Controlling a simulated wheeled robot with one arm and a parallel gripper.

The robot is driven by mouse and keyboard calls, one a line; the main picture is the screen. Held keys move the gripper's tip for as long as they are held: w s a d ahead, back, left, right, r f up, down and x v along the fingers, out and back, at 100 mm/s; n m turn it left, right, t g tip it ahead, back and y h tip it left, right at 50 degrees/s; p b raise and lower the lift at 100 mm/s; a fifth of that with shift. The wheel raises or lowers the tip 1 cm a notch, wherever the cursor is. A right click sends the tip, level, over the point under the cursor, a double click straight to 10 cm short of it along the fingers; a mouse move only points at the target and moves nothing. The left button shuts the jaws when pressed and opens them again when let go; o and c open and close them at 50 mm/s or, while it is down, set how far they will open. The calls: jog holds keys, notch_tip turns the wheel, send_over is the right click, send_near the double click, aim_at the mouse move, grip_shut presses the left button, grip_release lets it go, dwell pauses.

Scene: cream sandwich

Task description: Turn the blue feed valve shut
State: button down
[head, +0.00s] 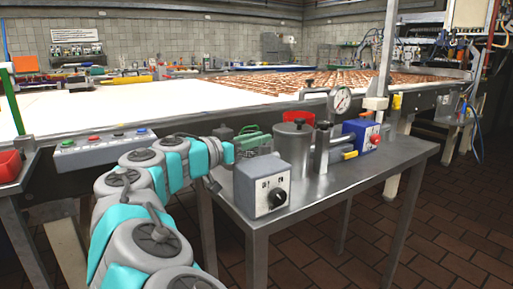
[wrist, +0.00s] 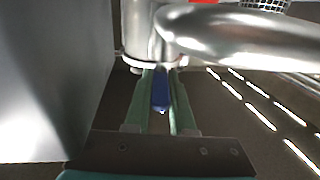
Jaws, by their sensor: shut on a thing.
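The blue feed valve handle (wrist: 161,88) shows in the wrist view as a short blue lever below a shiny metal fitting. My gripper (wrist: 161,82) has its two green fingers on either side of the lever, shut on it. The lever lies lengthwise between the fingers, its far end up against the fitting. In the head view my arm reaches to the metal side table, behind a grey control box (head: 262,186) with a black knob. The blue handle is not visible there; the box and my arm may hide it.
A steel pot (head: 293,149), a pressure gauge (head: 340,100) and a blue unit with a red button (head: 362,134) stand on the side table (head: 345,180). A curved metal pipe (wrist: 245,35) passes close to the fingers. A grey wall (wrist: 40,80) is at left.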

jog(key=b, duration=0.1)
jog(key=n+t+y+b, duration=0.1)
jog(key=b, duration=0.1)
jog(key=shift+s+d+f+t+y, duration=0.15)
jog(key=shift+f+t+y, duration=0.15)
jog(key=shift+r+n+t+y+b, duration=0.1)
jog(key=shift+n+t+y+b, duration=0.2)
jog(key=shift+n+y+b, duration=0.25)
jog(key=shift+r, duration=0.15)
jog(key=c, duration=0.8)
grip_release()
jog(key=shift+o, duration=0.2)
jog(key=b+v, duration=0.1)
jog(key=v, duration=0.7)
jog(key=shift+d, duration=0.1)
